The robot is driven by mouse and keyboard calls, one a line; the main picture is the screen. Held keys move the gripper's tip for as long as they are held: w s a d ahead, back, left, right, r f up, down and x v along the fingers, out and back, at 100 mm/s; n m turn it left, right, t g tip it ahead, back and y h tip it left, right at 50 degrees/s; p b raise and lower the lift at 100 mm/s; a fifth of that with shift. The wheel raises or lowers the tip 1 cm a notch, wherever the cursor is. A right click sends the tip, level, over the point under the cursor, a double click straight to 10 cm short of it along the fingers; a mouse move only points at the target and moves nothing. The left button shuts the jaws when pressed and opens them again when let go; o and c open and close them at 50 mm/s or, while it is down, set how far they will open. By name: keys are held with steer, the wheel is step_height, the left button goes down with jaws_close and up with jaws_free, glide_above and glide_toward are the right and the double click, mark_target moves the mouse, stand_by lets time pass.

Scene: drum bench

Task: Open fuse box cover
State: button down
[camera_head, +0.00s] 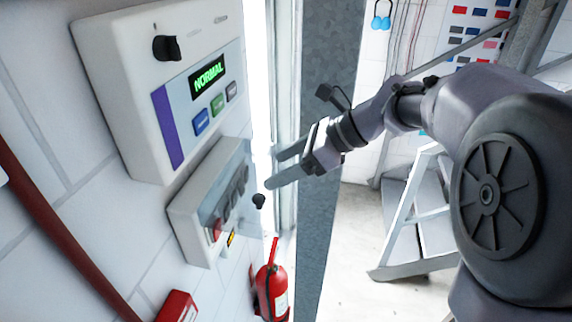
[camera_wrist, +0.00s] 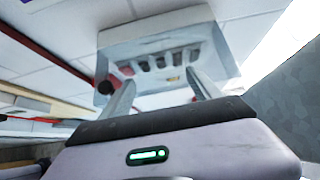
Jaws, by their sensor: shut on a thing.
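The fuse box (camera_head: 187,222) is a pale grey box on the white wall, with a row of dark switches and a red button. Its clear cover (camera_head: 248,219) stands over the front, with a small black knob (camera_head: 259,201); how far it is open is hard to tell. The box also shows in the wrist view (camera_wrist: 150,36), behind the clear cover (camera_wrist: 222,42), with the knob (camera_wrist: 105,87) beside the left finger. My gripper (camera_head: 275,169) is at the cover, its fingers spaced apart and shut on it; the exact contact is unclear. The wrist view shows both fingers (camera_wrist: 160,92).
A control panel (camera_head: 140,85) reading NORMAL is above the fuse box. A red extinguisher (camera_head: 271,288) stands below, near a red box (camera_head: 177,306). A grey post (camera_head: 325,130) rises close behind my gripper. A stepladder (camera_head: 428,215) stands at the right.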

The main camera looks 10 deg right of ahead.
steer(key=shift+f, duration=0.1)
stand_by(0.3)
steer(key=c, duration=0.5)
jaws_free()
steer(key=o, duration=0.3)
steer(key=shift+a, duration=0.2)
steer(key=shift+o, duration=0.4)
steer(key=shift+w+a, duration=0.15)
steer(key=shift+a, duration=0.05)
steer(key=shift+d+r, duration=0.3)
steer(key=shift+d, duration=0.2)
steer(key=b+v, duration=0.1)
steer(key=v, duration=1.5)
steer(key=shift+s+r, duration=0.3)
